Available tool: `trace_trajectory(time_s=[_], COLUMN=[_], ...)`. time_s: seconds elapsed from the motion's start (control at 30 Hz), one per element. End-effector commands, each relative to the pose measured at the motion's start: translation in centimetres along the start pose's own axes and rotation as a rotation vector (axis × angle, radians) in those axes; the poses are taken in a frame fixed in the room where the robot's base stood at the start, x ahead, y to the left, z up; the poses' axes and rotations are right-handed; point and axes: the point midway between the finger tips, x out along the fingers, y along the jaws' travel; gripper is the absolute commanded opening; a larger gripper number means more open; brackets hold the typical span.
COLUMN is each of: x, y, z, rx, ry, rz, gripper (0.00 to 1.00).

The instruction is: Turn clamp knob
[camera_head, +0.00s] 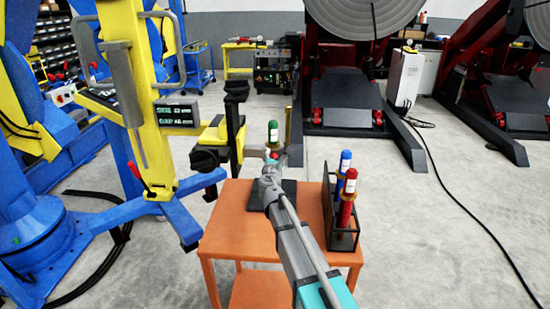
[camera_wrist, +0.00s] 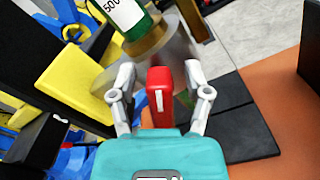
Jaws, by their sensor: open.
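A red knob or lever (camera_wrist: 160,90) with a white line shows in the wrist view, in front of a grey round body with a brass-coloured collar (camera_wrist: 146,38). A green cylinder (camera_wrist: 118,14) with a white label rises from that collar; it also shows in the head view (camera_head: 273,132). I take the red part for the clamp knob. My gripper (camera_wrist: 160,87) is open, with one finger on each side of the red part. Contact cannot be told. In the head view my gripper (camera_head: 270,167) is over the orange table, and the red part is mostly hidden.
The orange table (camera_head: 232,222) carries a black rack (camera_head: 345,240) with red (camera_head: 348,190) and blue cylinders, right of my arm. A dark plate (camera_wrist: 246,125) lies under the gripper. A yellow fixture (camera_head: 212,138) with black knobs stands close on the left.

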Motion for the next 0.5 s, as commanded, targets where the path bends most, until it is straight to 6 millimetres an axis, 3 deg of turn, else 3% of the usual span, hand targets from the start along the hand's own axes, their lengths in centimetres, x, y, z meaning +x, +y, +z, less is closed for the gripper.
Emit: trace_trajectory(time_s=[0.27, 0.5], x=[-1.4, -4.7], y=[0.0, -0.1], z=[0.0, 0.1], rx=[0.000, 0.000], ry=[0.000, 0.000], rz=[0.000, 0.000], gripper=[0.63, 0.63])
